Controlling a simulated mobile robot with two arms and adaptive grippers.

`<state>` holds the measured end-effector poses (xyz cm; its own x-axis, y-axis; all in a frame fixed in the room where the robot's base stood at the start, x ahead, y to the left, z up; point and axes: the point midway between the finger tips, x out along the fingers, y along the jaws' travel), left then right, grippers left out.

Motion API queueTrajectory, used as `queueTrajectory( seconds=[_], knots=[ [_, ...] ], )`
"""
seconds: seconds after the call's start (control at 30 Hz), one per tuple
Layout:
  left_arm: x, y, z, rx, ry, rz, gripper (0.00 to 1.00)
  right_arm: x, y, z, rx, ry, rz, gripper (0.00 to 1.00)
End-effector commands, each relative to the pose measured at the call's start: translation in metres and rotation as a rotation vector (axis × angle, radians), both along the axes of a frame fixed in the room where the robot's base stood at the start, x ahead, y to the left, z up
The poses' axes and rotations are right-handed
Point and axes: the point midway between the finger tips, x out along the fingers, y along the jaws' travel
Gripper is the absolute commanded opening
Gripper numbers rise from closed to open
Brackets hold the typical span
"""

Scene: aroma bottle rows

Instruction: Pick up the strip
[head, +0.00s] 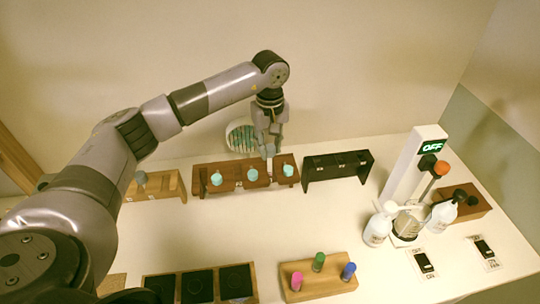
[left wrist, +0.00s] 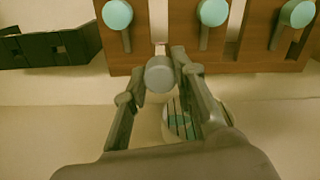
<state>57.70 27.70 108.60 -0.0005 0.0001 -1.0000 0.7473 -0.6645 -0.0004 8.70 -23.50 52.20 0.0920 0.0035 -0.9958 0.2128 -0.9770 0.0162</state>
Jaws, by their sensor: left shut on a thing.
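My left gripper (head: 270,148) points down at the back of the table, behind the brown rack. In the left wrist view its fingers (left wrist: 166,66) are closed around a thin strip with a round grey end (left wrist: 160,75). The strip's pale tip (left wrist: 160,48) reaches toward the brown rack (left wrist: 145,62); I cannot tell whether it touches. In the head view the strip is mostly hidden by the fingers. A white ribbed cup (head: 240,135) stands against the wall, and it also shows between the fingers in the wrist view (left wrist: 178,125). My right gripper is not in view.
The brown rack holds three cyan-capped items (head: 252,175). A black rack (head: 338,167) and a light wooden rack (head: 165,187) flank it. A white device (head: 414,165) reading OFF and white bottles (head: 377,230) stand right. Colored vials (head: 318,262) stand in front. The table's middle is clear.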

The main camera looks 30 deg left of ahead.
Motion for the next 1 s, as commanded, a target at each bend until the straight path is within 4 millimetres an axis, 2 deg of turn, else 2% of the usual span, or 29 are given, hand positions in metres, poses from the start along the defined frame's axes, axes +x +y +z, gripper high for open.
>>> queueTrajectory(
  seconds=[0.03,0.27,0.4,0.6,0.8,1.0],
  knots=[
    [0.002,0.000,0.007,0.000,-0.006,0.000,0.07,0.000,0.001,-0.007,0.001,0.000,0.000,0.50],
    [0.001,0.000,0.056,-0.001,-0.007,-0.001,0.07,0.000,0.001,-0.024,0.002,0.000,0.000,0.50],
    [0.002,-0.001,0.090,-0.002,-0.008,0.000,0.07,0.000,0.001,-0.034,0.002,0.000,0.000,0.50],
    [0.001,0.000,0.138,0.000,-0.005,0.000,0.07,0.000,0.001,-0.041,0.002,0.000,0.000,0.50],
    [0.000,0.000,0.160,0.001,-0.002,0.000,0.07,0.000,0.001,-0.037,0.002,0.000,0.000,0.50],
    [0.000,0.000,0.165,0.000,0.000,0.000,0.07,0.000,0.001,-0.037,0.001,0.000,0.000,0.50]
  ],
)
